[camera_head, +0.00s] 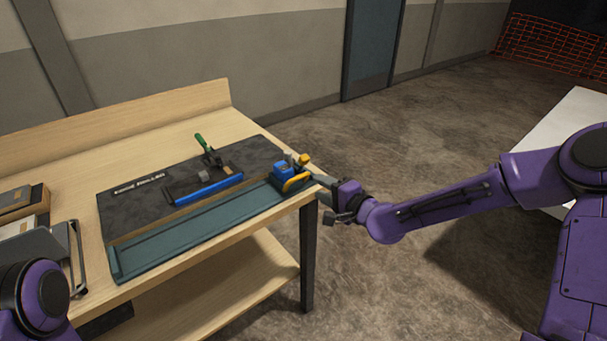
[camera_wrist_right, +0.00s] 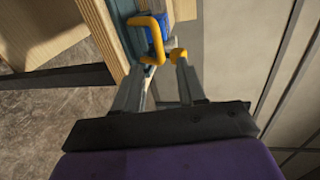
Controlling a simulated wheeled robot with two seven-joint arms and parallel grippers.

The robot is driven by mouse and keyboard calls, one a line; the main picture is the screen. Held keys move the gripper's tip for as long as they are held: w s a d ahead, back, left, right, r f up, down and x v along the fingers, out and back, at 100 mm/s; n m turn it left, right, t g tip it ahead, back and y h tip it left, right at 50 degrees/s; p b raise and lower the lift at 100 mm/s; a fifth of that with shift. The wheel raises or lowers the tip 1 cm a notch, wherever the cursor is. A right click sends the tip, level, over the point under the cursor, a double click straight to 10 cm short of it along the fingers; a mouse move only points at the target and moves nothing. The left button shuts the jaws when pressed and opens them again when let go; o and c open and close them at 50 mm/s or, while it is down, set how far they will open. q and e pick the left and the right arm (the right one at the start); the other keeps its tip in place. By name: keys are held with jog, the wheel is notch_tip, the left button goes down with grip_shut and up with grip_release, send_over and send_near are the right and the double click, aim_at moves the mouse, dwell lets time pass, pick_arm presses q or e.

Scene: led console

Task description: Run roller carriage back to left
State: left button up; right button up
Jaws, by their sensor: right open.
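The roller carriage (camera_head: 287,172) is a blue block with a yellow loop handle (camera_head: 296,182). It sits at the right end of the long teal track (camera_head: 190,236) along the table's front edge. My right gripper (camera_head: 318,179) reaches in from the right, close to the carriage. In the right wrist view its open fingers (camera_wrist_right: 159,75) point at the carriage (camera_wrist_right: 158,27), with the near end of the yellow handle (camera_wrist_right: 150,42) around the gap between the tips. A yellow knob (camera_wrist_right: 179,55) is by the right fingertip. Contact cannot be told. My left gripper is out of view.
A dark board (camera_head: 135,205) behind the track carries a blue bar (camera_head: 208,188) and a green-handled clamp (camera_head: 203,145). Grey and brown boxes (camera_head: 35,245) stand at the table's left. The track left of the carriage looks clear.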

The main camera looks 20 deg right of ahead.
aim_at(301, 178)
jog(key=p+x, duration=0.1)
jog(key=x, duration=0.7)
jog(key=shift+w+a+f, duration=0.1)
jog(key=shift+w, duration=0.1)
grip_shut()
